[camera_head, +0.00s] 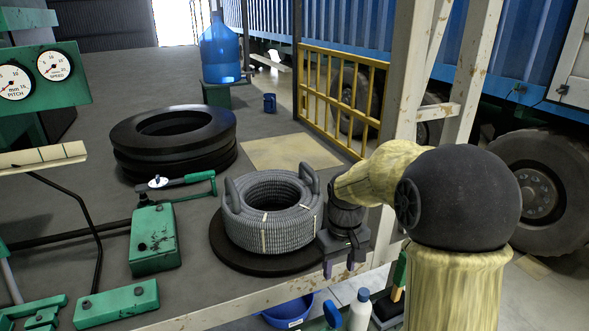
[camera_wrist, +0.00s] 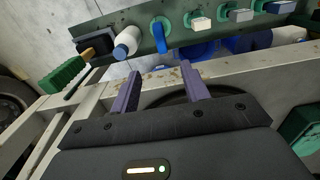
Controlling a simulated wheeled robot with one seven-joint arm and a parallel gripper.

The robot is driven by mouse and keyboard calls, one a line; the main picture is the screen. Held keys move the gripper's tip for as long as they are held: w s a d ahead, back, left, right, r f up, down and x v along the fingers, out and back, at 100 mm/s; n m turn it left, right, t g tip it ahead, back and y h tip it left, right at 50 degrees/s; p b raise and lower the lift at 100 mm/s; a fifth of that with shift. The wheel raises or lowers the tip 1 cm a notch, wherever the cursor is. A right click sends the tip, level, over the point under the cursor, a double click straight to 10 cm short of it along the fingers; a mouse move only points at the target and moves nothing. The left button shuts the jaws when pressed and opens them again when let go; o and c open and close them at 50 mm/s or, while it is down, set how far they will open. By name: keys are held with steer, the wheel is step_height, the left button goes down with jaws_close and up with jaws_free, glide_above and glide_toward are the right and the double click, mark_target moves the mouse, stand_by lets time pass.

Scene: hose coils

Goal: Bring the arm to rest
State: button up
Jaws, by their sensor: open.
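My gripper (camera_head: 341,266) is in the head view just right of the grey hose coil, above the platform's front edge, pointing down. Its two purple fingers are apart with nothing between them; they also show in the wrist view (camera_wrist: 160,90). My arm comes in from the right in a pale yellow cover with a black round joint. The grey hose coil (camera_head: 283,234), with two upright handles, sits on a flat black disc (camera_head: 235,256). The gripper partly covers the coil's right side in the picture; I cannot tell if they touch.
Stacked black tyres (camera_head: 130,160) lie behind the coil. A green box (camera_head: 154,240) stands to its left. A steel post (camera_head: 407,90) and a yellow gate (camera_head: 340,95) stand behind my arm. Below the platform edge are a blue basin (camera_head: 287,313) and a white bottle (camera_head: 360,312).

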steer(key=s+f+m+t, duration=0.2)
steer(key=s+f+m, duration=0.1)
steer(key=s, duration=1)
steer(key=shift+s+f+m+t, duration=0.3)
steer(key=shift+s+f, duration=0.1)
steer(key=shift+f, duration=0.3)
stand_by(0.3)
